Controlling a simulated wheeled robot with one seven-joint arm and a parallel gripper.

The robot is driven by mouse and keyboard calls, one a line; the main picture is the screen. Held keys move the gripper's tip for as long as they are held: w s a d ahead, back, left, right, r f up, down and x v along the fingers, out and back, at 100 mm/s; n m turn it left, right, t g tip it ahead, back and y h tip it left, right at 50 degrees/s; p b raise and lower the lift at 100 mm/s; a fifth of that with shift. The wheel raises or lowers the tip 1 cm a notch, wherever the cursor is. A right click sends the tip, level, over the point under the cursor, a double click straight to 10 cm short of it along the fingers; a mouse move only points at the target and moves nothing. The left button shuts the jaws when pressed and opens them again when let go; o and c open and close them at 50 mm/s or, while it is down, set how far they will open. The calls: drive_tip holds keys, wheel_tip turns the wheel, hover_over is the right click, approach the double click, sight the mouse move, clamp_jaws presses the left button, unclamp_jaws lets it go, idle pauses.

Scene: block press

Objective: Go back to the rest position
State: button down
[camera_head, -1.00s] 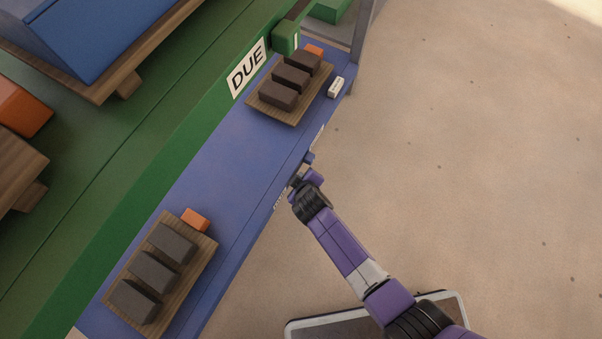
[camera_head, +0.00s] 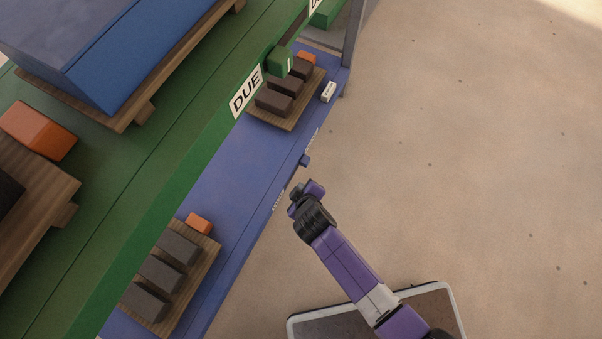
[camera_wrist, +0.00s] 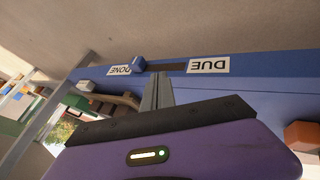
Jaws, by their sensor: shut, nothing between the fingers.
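My purple gripper (camera_head: 297,190) is in front of the blue shelf's front edge in the head view, clear of the shelf. In the wrist view its fingers (camera_wrist: 158,90) are shut together with nothing between them. A blue slider knob (camera_head: 304,160) sits on the shelf's front edge, just beyond my gripper. In the wrist view the knob (camera_wrist: 138,65) is at the DONE label (camera_wrist: 119,71) end of a dark slot, away from the DUE label (camera_wrist: 208,66). The fingers look apart from the knob.
The blue shelf (camera_head: 235,165) carries two wooden pallets (camera_head: 205,262) (camera_head: 262,116) with dark blocks and an orange block, and a small white block (camera_head: 328,91). A green upper shelf (camera_head: 150,170) overhangs it. Open floor (camera_head: 460,180) lies to the right.

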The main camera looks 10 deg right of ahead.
idle(0.3)
drive_tip(key=w+a+r+m+t+y, duration=0.1)
drive_tip(key=w+a+r+t+y, duration=0.15)
drive_tip(key=r, duration=0.45)
drive_tip(key=s+r+m+t, duration=0.2)
drive_tip(key=s+r, duration=0.1)
drive_tip(key=r, duration=0.4)
drive_tip(key=s+d+r+m+t+h, duration=0.1)
drive_tip(key=s+d+r+m, duration=0.1)
drive_tip(key=s+d+r, duration=0.6)
drive_tip(key=s+d+r+m+t+h, duration=0.1)
drive_tip(key=s+d+r+m, duration=0.15)
drive_tip(key=s+r, duration=0.55)
drive_tip(key=s+d+r+m+t+h, duration=0.1)
drive_tip(key=s+d+r+m, duration=0.1)
drive_tip(key=s+d+r, duration=0.6)
wheel_tip(320, 180, up, 25)
drive_tip(key=s+a+p, duration=0.1)
drive_tip(key=a+p, duration=0.1)
drive_tip(key=p, duration=2.4)
drive_tip(key=shift+s+p, duration=0.35)
drive_tip(key=shift+p, duration=0.05)
